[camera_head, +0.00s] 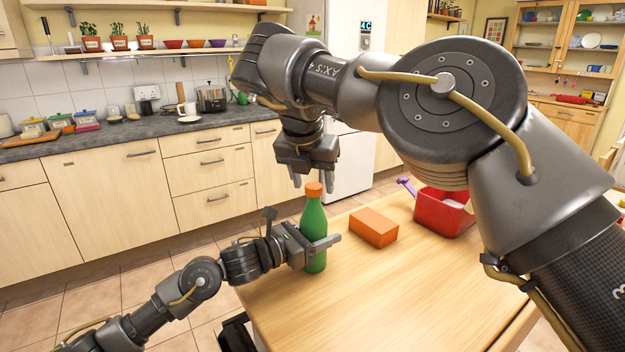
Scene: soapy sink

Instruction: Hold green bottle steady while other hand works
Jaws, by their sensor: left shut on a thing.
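A green bottle (313,219) with an orange cap (314,189) stands upright near the left edge of the wooden table (400,290). My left gripper (320,245) comes in from the left and is shut on the lower half of the bottle. One of its fingers shows in front of the bottle and hides part of it. My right gripper (312,180) points down from above, directly over the cap. Its fingers are apart, with the tips at about the height of the cap's top. I cannot tell whether they touch the cap.
An orange block (373,228) lies on the table to the right of the bottle. A red container (440,212) with a purple-handled item stands further right. My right arm crosses the upper right of the view. The table's front is clear.

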